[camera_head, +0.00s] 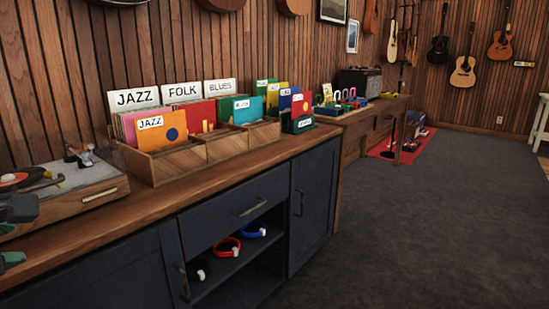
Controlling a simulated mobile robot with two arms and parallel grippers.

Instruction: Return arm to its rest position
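My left gripper (14,235) shows only in part at the left edge of the head view, in front of the wooden counter. Two dark finger parts show, one above the other, with a gap between them. Nothing is seen held in the gap. The rest of my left arm is cut off by the picture edge. My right gripper is not in view.
A record player (80,195) stands on the counter close to my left gripper. A wooden record bin (175,162) with JAZZ, FOLK and BLUES dividers stands behind it. Dark cabinets (225,215) form the counter's front. The carpet (430,220) at right is clear.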

